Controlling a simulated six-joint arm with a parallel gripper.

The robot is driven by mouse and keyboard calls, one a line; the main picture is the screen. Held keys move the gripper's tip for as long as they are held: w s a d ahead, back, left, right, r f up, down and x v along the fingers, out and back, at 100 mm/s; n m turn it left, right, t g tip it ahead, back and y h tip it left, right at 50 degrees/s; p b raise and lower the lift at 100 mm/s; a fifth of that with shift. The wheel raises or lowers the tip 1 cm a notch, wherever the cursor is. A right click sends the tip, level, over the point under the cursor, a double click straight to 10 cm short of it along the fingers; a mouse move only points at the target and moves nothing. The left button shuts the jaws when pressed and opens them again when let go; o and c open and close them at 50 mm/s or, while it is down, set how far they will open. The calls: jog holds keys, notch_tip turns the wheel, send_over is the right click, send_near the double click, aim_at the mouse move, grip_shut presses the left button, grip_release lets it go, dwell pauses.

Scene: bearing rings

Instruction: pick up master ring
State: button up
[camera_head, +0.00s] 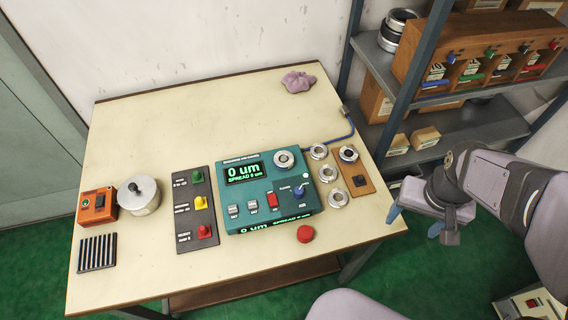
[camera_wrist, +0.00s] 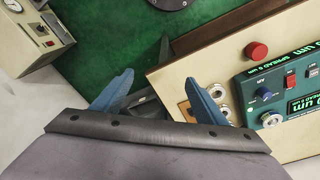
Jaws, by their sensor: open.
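Several metal rings lie at the right side of the table. One ring with a dark centre (camera_head: 348,154) sits on a small wooden board (camera_head: 363,178). Three loose rings (camera_head: 318,151) (camera_head: 328,173) (camera_head: 338,198) lie in a row left of the board, and another ring (camera_head: 284,159) sits on the teal gauge box (camera_head: 262,212). I cannot tell by marking which is the master ring. My gripper (camera_head: 416,222) is open and empty, off the table's right edge. In the wrist view, my blue fingers (camera_wrist: 158,78) spread apart, partly hiding the board (camera_wrist: 187,110) and rings (camera_wrist: 217,91).
A red button (camera_head: 305,233) stands in front of the gauge box. A switch panel (camera_head: 194,208), metal pot (camera_head: 139,195), orange box (camera_head: 97,206) and striped block (camera_head: 97,253) are further left. Shelving (camera_head: 459,118) stands behind right. The table's (camera_head: 190,120) back middle is clear.

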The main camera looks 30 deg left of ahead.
jog(key=w+a+f+n+t+b, duration=0.1)
jog(key=w+a+b, duration=0.15)
jog(key=a, duration=0.25)
jog(key=w+a+f+n+b, duration=0.1)
jog(key=w+a, duration=0.2)
jog(key=a, duration=0.2)
jog(key=n+t+y+b, duration=0.2)
jog(key=n+y+b, duration=0.1)
jog(key=b, duration=0.2)
send_near(284, 158)
jog(key=f, duration=0.1)
jog(key=shift+p+x, duration=0.95)
jog(key=shift+x, duration=2.75)
jog(key=shift+w+a, duration=0.1)
jog(key=shift+r, duration=0.1)
jog(key=c, duration=1.5)
jog(key=shift+o, duration=0.2)
jog(key=shift+r, duration=0.1)
